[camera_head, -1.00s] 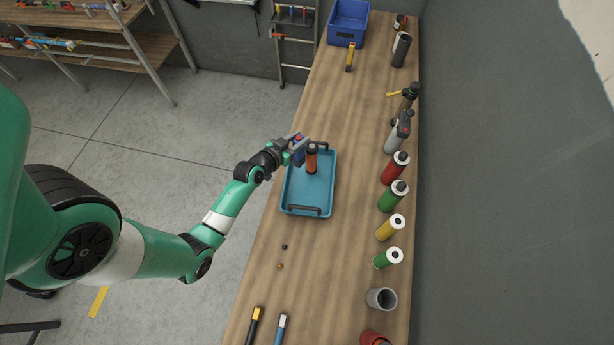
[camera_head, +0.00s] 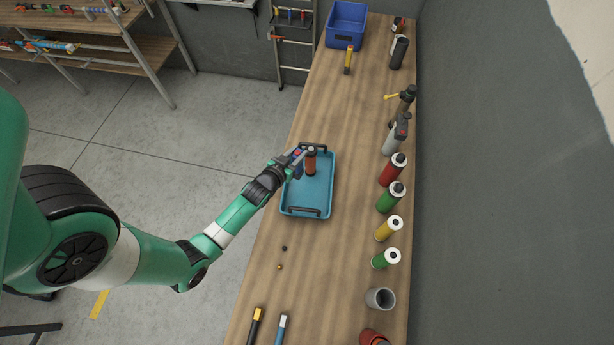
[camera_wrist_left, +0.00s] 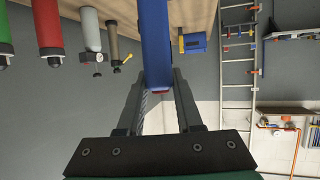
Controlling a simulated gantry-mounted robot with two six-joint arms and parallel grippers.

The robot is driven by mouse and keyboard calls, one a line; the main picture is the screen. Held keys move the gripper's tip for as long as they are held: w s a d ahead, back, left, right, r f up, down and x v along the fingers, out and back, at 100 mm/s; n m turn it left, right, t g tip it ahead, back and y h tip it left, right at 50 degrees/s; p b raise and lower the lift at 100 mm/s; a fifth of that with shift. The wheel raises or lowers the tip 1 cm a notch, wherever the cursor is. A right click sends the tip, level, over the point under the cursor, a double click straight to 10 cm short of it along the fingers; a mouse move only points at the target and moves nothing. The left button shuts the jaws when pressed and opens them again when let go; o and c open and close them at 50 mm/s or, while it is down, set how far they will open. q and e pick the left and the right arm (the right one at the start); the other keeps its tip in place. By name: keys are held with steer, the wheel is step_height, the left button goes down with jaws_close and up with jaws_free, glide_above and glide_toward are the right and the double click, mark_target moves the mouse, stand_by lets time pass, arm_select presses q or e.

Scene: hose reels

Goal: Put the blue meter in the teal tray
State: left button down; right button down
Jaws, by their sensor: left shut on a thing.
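The teal tray (camera_head: 318,190) lies on the workbench, with a dark handle at each end. My left gripper (camera_head: 294,159) is at the tray's far left side, beside that cylinder. In the left wrist view its fingers (camera_wrist_left: 160,105) are shut on a blue body, the blue meter (camera_wrist_left: 155,40), which extends away from the fingers. In the head view the meter is mostly hidden by the gripper, and I cannot tell whether it touches the tray. My right gripper is not in view.
Several canisters, such as a red one (camera_head: 391,170) and a green one (camera_head: 390,197), line the bench's right side. A blue bin (camera_head: 346,25) stands at the far end. The near part of the tray is clear. Two small balls lie just in front.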

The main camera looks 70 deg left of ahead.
mark_target(299, 171)
arm_select(q)
steer(key=w+d+f+b, duration=0.1)
steer(key=d+f+b, duration=0.5)
steer(key=f+b, duration=0.2)
steer(key=shift+f, duration=0.85)
steer(key=shift+d, duration=0.1)
steer(key=shift+f, duration=0.2)
steer(key=c, duration=0.6)
jaws_free()
steer(key=shift+r, duration=0.1)
